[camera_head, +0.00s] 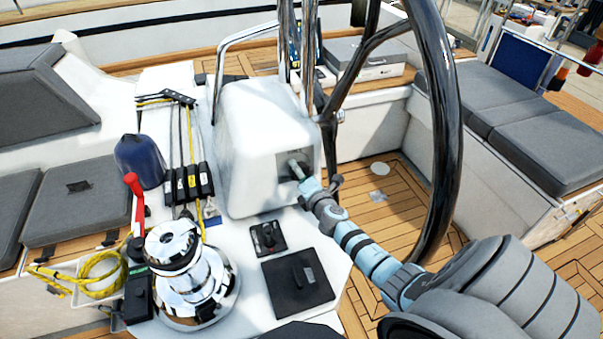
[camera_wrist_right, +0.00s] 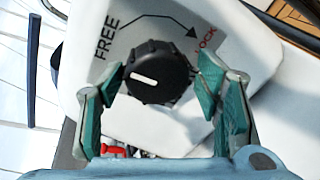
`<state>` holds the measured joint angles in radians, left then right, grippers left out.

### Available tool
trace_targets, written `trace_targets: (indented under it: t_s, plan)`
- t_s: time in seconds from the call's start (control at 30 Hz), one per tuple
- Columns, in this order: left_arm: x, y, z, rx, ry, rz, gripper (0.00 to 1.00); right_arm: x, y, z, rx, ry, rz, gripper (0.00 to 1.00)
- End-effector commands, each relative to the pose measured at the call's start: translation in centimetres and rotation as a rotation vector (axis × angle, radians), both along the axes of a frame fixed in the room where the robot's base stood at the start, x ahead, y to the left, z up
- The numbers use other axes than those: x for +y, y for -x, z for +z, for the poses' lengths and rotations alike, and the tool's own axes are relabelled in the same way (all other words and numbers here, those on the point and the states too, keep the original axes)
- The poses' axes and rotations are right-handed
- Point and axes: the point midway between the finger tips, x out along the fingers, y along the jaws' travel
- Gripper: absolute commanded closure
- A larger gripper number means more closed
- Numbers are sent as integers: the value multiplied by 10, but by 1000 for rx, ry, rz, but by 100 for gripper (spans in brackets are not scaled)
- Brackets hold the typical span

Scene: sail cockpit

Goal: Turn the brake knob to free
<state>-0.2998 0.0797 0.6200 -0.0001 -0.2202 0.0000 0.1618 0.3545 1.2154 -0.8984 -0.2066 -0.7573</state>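The black round brake knob (camera_wrist_right: 157,73) sits on a white plate in the right wrist view, with a FREE label (camera_wrist_right: 104,36) at its upper left and a red LOCK label (camera_wrist_right: 205,38) at its upper right. Its white mark points left, to the FREE side and slightly below that word. My right gripper (camera_wrist_right: 157,83) has one finger on each side of the knob, and both fingertips appear to touch its edge. In the head view my right gripper (camera_head: 297,168) is at the front of the white pedestal (camera_head: 250,130), and the knob is hidden there. My left gripper is not in view.
A large black steering wheel (camera_head: 448,110) stands right of the pedestal, close to my right arm. A small black lever panel (camera_head: 267,238) lies below the pedestal.

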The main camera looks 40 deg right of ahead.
Motion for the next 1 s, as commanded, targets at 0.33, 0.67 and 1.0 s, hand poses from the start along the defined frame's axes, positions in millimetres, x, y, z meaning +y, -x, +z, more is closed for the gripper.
trace_targets:
  t_s: [0.33, 0.67, 1.0]
  plan:
    - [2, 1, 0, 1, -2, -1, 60, 0, 0, 3, -4, 1, 0, 34]
    - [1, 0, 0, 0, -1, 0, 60, 22, 65, 18, -3, 2, 3, 34]
    - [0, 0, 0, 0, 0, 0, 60, 38, 110, 29, -4, 2, 1, 34]
